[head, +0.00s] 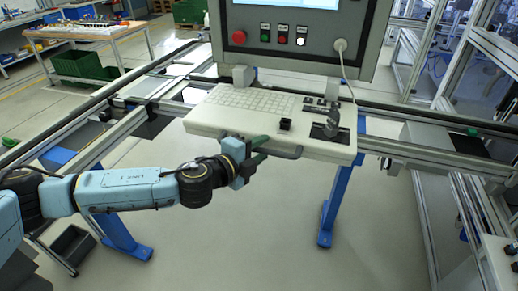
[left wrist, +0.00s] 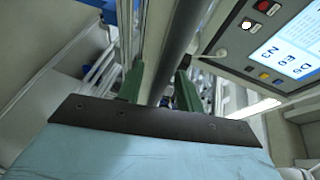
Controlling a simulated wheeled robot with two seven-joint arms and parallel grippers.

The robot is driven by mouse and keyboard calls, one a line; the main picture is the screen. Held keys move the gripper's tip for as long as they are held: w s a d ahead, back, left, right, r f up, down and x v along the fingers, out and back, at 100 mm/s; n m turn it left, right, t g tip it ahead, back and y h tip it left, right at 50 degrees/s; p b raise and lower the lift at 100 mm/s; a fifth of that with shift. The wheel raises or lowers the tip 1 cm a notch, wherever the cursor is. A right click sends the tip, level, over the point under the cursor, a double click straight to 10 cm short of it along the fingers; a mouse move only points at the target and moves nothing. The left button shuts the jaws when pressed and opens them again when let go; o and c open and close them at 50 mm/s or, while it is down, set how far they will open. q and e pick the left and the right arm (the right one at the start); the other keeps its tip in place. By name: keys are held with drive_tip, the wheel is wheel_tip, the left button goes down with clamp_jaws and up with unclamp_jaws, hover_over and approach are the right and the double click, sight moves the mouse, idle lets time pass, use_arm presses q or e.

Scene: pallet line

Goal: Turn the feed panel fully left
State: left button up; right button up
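The feed panel (head: 265,57) stands upright at the top centre of the head view, its face toward me, with part of a lit screen, a red stop button and small buttons. Below it is a pale keyboard shelf (head: 205,121) with a grey handle bar (head: 292,153) along its front edge. My left gripper (head: 263,148) is at the left part of this bar. In the left wrist view the green fingers of my left gripper (left wrist: 159,88) stand apart on either side of the dark handle bar (left wrist: 181,40), with a gap showing on the left. My right gripper is not in view.
A rail frame (head: 408,152) on blue legs (head: 336,203) runs behind and under the shelf. Aluminium posts (head: 422,215) stand at the right. A table (head: 90,32) and green crates (head: 82,65) are at the back left. The floor below the shelf is clear.

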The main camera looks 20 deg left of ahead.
use_arm(q)
clamp_jaws()
drive_tip(key=shift+a, duration=0.1)
